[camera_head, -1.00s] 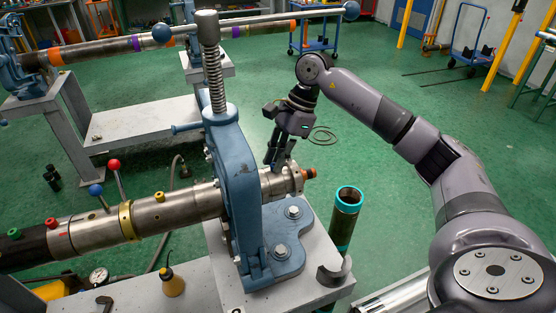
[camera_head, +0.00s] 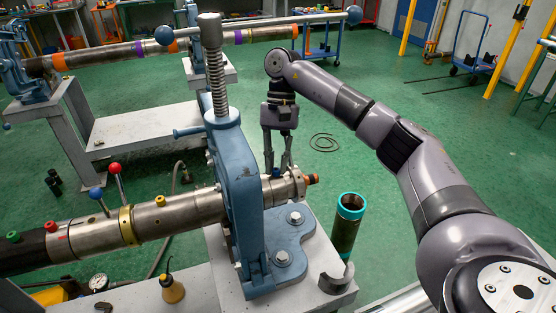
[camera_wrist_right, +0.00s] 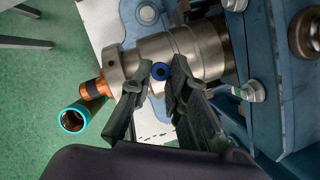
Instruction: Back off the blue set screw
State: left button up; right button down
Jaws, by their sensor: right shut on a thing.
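The blue set screw (camera_wrist_right: 160,71) shows in the right wrist view as a small dark blue round head with a dark socket, on top of the steel tool body (camera_wrist_right: 172,50). In the head view that body (camera_head: 150,217) is clamped lengthwise in the blue pipe vise (camera_head: 238,190). My right gripper (camera_head: 277,173) points straight down at the body's right end, just right of the vise. Its fingers (camera_wrist_right: 157,70) are shut on the blue set screw, one on each side. In the head view the fingertips mostly hide the screw. My left gripper is not in view.
A teal-rimmed pipe (camera_head: 346,225) stands upright right of the vise. Red (camera_head: 115,168) and blue (camera_head: 95,193) ball levers and a yellow knob (camera_head: 160,199) rise from the body. An oil can (camera_head: 171,287) and gauge (camera_head: 98,281) stand front left.

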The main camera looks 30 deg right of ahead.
jog(key=n+g+h+p, duration=0.1)
jog(key=n, duration=0.2)
jog(key=shift+a+n+p, duration=0.15)
jog(key=shift+n+p, duration=0.15)
jog(key=shift+p, duration=0.05)
jog(key=shift+a+f+n+h+p, duration=0.15)
jog(key=shift+n+h+p, duration=0.3)
jog(key=shift+n, duration=0.95)
jog(key=shift+f, duration=0.1)
jog(key=c, duration=1.8)
grip_release()
jog(key=shift+w, duration=0.1)
jog(key=shift+w+r, duration=0.1)
jog(key=shift+r, duration=0.2)
jog(key=v, duration=0.6)
jog(key=shift+w+r, duration=0.2)
jog(key=shift+r, duration=0.2)
jog(key=shift+o, duration=0.2)
